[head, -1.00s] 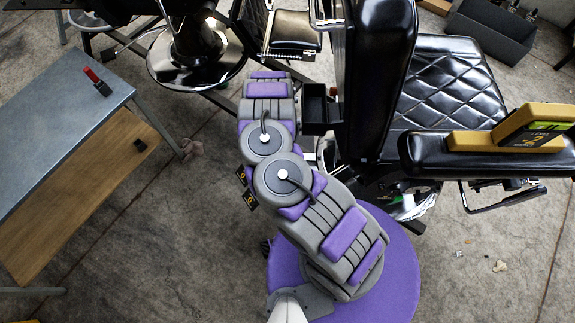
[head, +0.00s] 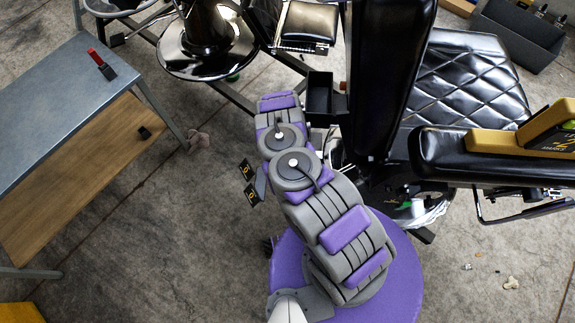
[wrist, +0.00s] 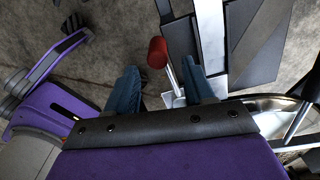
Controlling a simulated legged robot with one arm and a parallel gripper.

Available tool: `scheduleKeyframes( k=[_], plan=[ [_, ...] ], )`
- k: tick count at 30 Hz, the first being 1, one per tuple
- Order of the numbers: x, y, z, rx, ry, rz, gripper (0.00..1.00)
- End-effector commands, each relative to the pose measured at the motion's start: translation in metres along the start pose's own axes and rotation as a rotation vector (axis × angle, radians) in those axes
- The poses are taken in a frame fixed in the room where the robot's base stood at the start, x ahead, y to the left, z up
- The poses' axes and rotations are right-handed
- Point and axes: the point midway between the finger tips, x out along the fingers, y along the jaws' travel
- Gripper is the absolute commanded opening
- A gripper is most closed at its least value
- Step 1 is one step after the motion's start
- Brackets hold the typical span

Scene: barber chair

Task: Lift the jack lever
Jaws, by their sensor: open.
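A lever with a red knob (wrist: 157,53) and a thin metal rod shows in the wrist view, likely the jack lever. The rod runs down to a pale metal part between my fingers. My gripper (wrist: 160,67) is open, with one teal finger on each side of the lever. The rod is nearer the right finger; I cannot tell whether they touch. The rod's lower end is partly hidden by my gripper's dark edge. In the head view I cannot make out the lever or my fingertips.
A black barber chair (head: 462,85) stands close on the right of my arm. A round chrome base (head: 207,55) is ahead. A grey-topped table (head: 62,105) with a red-and-black item (head: 101,64) is on the left. The concrete floor between table and arm is mostly clear.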

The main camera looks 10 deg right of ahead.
Motion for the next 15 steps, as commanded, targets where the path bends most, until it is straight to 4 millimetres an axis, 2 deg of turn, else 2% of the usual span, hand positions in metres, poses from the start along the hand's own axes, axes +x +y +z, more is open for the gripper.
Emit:
scheduleKeyframes(
  k=[1,6,15],
  plan=[
    [0.012,0.000,0.001,-0.003,0.001,0.000,0.53],
    [0.032,0.000,0.001,-0.003,-0.001,-0.001,0.53],
    [0.044,-0.001,0.001,-0.001,-0.005,0.001,0.53]
  ],
)
